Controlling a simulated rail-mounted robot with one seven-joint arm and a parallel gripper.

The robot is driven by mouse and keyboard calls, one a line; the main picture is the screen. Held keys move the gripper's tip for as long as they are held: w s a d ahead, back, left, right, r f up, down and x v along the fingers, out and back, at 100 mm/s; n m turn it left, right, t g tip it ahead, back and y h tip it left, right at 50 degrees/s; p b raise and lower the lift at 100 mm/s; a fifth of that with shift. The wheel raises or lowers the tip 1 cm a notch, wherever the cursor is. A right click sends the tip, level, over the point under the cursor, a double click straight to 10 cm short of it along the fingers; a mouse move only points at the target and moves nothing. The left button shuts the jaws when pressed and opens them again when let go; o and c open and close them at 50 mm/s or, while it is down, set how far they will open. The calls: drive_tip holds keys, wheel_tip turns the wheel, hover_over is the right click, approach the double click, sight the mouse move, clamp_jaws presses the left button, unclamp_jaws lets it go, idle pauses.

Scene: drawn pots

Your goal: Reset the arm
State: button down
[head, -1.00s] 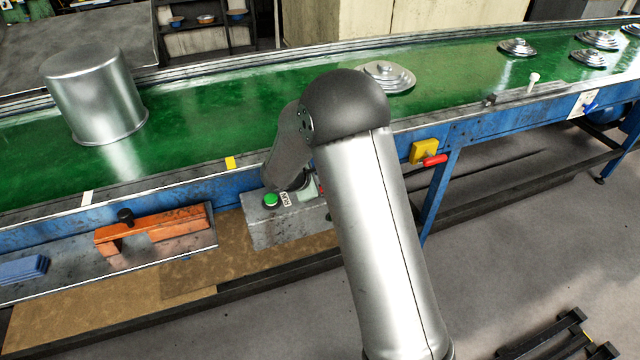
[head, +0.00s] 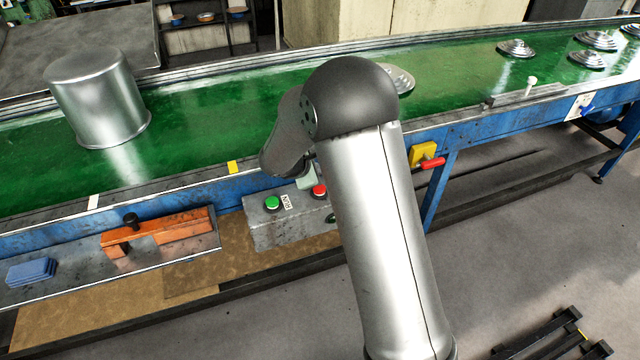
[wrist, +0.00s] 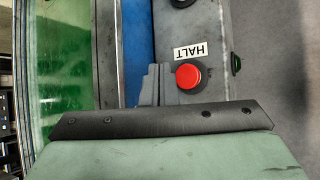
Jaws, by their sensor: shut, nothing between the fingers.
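My arm rises through the middle of the head view and bends down to the left at the dark elbow. A small pale part of my gripper (head: 306,178) shows beside the forearm, above the control box (head: 262,228); its fingers are hidden there. In the wrist view the grey fingers of my gripper (wrist: 153,72) are together and empty, next to the red button (wrist: 188,76) labelled HALT. I cannot tell whether they touch anything. The red button also shows in the head view (head: 319,191), to the right of the green button (head: 272,203).
A large metal pot (head: 97,98) stands upside down on the green conveyor belt (head: 215,118) at left. Several lids lie along the belt at right. An orange tool (head: 160,230) and blue pads (head: 31,271) lie on the front shelf. A red-handled switch (head: 432,163) sits right of my arm.

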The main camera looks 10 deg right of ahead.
idle(0.7)
drive_tip(key=s+d+r+m+g, duration=0.2)
drive_tip(key=s+d+r+m, duration=0.15)
drive_tip(key=s, duration=0.45)
drive_tip(key=s+d+r+m+g, duration=0.2)
drive_tip(key=s+r+m, duration=0.3)
drive_tip(key=s, duration=0.4)
drive_tip(key=s+a+m+g+y, duration=0.1)
drive_tip(key=s+a+m+y, duration=0.1)
drive_tip(key=s, duration=0.8)
drive_tip(key=s+a+r+m+y, duration=0.1)
drive_tip(key=s+a+m+y, duration=0.1)
drive_tip(key=s+m+y, duration=0.2)
drive_tip(key=s+m, duration=0.3)
drive_tip(key=s, duration=0.2)
drive_tip(key=shift+s+a+r+g+y, duration=0.25)
drive_tip(key=shift+s+a+g+y, duration=0.05)
drive_tip(key=shift+s+a+g, duration=0.1)
drive_tip(key=shift+w, duration=0.1)
